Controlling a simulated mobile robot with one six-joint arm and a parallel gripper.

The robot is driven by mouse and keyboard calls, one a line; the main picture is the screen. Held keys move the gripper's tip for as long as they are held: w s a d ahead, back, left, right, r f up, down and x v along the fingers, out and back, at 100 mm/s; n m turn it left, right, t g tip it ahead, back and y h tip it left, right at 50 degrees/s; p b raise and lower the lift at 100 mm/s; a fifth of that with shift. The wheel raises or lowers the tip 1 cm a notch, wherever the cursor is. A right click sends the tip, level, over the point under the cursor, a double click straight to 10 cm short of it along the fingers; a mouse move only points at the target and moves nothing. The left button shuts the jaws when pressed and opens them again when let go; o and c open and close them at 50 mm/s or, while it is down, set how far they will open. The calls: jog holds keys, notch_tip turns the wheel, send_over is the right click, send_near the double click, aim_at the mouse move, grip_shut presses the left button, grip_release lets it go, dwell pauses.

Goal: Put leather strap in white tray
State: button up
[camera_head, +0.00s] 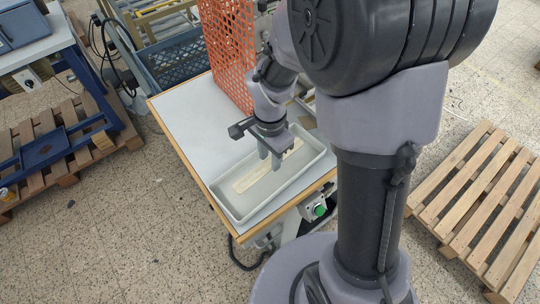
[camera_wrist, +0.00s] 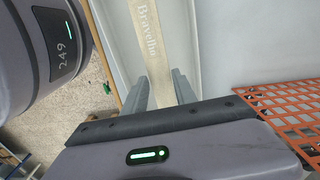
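The leather strap (camera_head: 254,177) is a long pale cream strip. It lies flat inside the white tray (camera_head: 232,214), along the tray's length. In the wrist view the strap (camera_wrist: 152,40) shows printed lettering and runs down between my fingers, with the white tray (camera_wrist: 116,38) around it. My gripper (camera_head: 270,158) is over the tray, pointing down, and covers part of the strap. In the wrist view my gripper (camera_wrist: 161,84) has its two fingers apart, one on each side of the strap, with nothing visibly clamped. The exact height of the fingertips above the strap cannot be told.
The tray stands on a white table (camera_head: 190,122) with a wooden edge. An orange perforated panel (camera_head: 229,50) stands at its back. A green button box (camera_head: 318,209) hangs below the front edge. Wooden pallets lie right (camera_head: 480,200) and left. The table's left part is clear.

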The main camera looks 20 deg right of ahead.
jog(key=o, duration=0.3)
notch_tip(320, 180, up, 18)
jog(key=p, duration=0.5)
jog(key=shift+f, duration=0.25)
